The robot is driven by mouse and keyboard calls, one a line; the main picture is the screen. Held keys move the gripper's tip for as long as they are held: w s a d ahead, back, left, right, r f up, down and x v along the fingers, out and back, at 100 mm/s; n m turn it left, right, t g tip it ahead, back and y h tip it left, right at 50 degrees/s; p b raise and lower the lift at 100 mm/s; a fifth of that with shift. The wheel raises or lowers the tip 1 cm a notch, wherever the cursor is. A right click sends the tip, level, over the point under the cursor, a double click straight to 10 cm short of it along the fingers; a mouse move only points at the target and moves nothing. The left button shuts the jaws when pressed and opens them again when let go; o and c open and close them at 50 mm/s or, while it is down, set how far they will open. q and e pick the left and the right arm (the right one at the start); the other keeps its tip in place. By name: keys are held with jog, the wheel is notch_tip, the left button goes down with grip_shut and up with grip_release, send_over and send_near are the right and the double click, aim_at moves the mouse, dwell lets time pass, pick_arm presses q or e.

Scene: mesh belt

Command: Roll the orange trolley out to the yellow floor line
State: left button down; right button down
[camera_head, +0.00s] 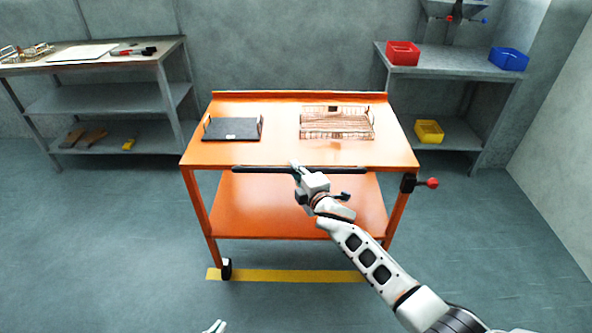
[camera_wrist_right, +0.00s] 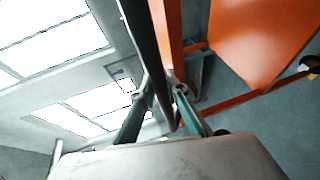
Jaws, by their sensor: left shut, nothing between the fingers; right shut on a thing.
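The orange trolley (camera_head: 285,150) stands in the middle of the head view, with a black push bar (camera_head: 250,169) along its near edge. My right gripper (camera_head: 297,168) is shut on that bar near its middle; in the right wrist view the bar (camera_wrist_right: 145,45) runs between the fingers (camera_wrist_right: 160,105). The yellow floor line (camera_head: 290,276) lies across the floor at the trolley's near side. The near left caster (camera_head: 226,268) overlaps the line in the picture; the near right caster is hidden behind my right arm. My left gripper (camera_head: 215,326) barely shows at the bottom edge, shut and empty.
On the trolley top are a black tray (camera_head: 232,129) and a brown wire basket (camera_head: 337,123). A red-knobbed lever (camera_head: 430,183) sticks out at its right. A shelf bench (camera_head: 100,95) stands back left, another (camera_head: 450,75) back right. The floor left and right is clear.

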jog(key=c, duration=2)
grip_release()
jog(key=shift+o, duration=0.2)
jog(key=v, duration=1.2)
jog(key=s+d+f+m+g+h, duration=0.1)
jog(key=s+d+f+m, duration=0.4)
jog(key=s, duration=0.5)
jog(key=s+d+f+m+g+h, duration=0.1)
jog(key=s+d+f+m, duration=0.5)
jog(key=s+f, duration=0.2)
jog(key=s+d+f+m+g+h, duration=0.1)
jog(key=s+d+f+m, duration=0.4)
jog(key=s, duration=0.6)
jog(key=shift+s+d+f+m+g, duration=0.3)
jog(key=shift+s+f+m+g, duration=0.15)
jog(key=shift+f+m, duration=0.4)
